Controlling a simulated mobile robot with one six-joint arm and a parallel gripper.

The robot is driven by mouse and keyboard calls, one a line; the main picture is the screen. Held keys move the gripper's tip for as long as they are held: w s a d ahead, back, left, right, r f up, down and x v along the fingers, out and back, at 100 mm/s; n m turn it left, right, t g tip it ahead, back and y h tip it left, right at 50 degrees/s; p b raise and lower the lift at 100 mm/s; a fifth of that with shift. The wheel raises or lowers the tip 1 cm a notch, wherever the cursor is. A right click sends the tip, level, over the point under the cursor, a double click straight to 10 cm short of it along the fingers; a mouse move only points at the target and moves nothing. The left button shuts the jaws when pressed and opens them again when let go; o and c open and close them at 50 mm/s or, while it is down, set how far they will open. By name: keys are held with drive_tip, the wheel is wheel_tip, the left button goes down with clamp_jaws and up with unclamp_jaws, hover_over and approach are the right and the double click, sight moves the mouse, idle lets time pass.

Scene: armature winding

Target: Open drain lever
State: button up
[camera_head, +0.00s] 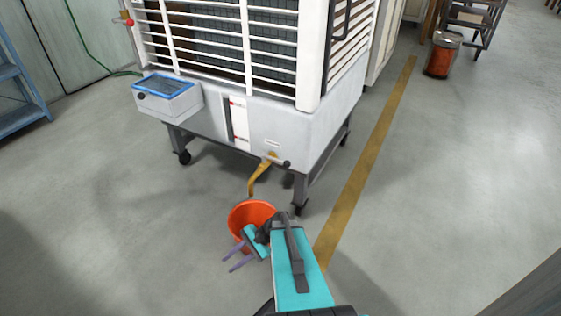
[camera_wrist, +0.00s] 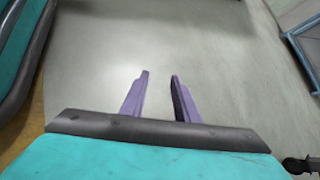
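The drain lever (camera_head: 285,164) is a small dark handle at the yellow drain spout (camera_head: 262,172), low on the front of the large white unit (camera_head: 285,122). The spout points down above an orange bucket (camera_head: 240,212) on the floor. My gripper (camera_head: 232,261) is in front of the bucket, at its lower edge in the head view, and hides part of it. Its two purple fingers are apart with nothing between them. They also show in the wrist view (camera_wrist: 159,80), over bare floor. The lever is above and right of my gripper, and not in the wrist view.
A blue-rimmed box (camera_head: 166,99) juts from the unit's front left. The unit stands on a dark wheeled frame (camera_head: 300,193). A yellow floor line (camera_head: 372,158) runs along the right. A blue shelf (camera_head: 14,85) stands far left. The floor at left is clear.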

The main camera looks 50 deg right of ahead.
drive_tip(key=w+d+r+m+t+h+p, duration=0.1)
drive_tip(key=d+r+m+t, duration=0.2)
drive_tip(key=d+r, duration=0.45)
drive_tip(key=d+r+m+t+p, duration=0.1)
drive_tip(key=d+r+m+t, duration=0.25)
drive_tip(key=d, duration=0.65)
drive_tip(key=m+t+h+p, duration=0.2)
drive_tip(key=m+t+h, duration=0.2)
drive_tip(key=m+t, duration=0.25)
approach(281, 162)
drive_tip(key=v, duration=0.4)
drive_tip(key=shift+w+d+f, duration=0.1)
drive_tip(key=shift+w, duration=0.15)
drive_tip(key=shift+w, duration=0.1)
drive_tip(key=shift+b+x, duration=1.55)
drive_tip(key=shift+x, duration=5.35)
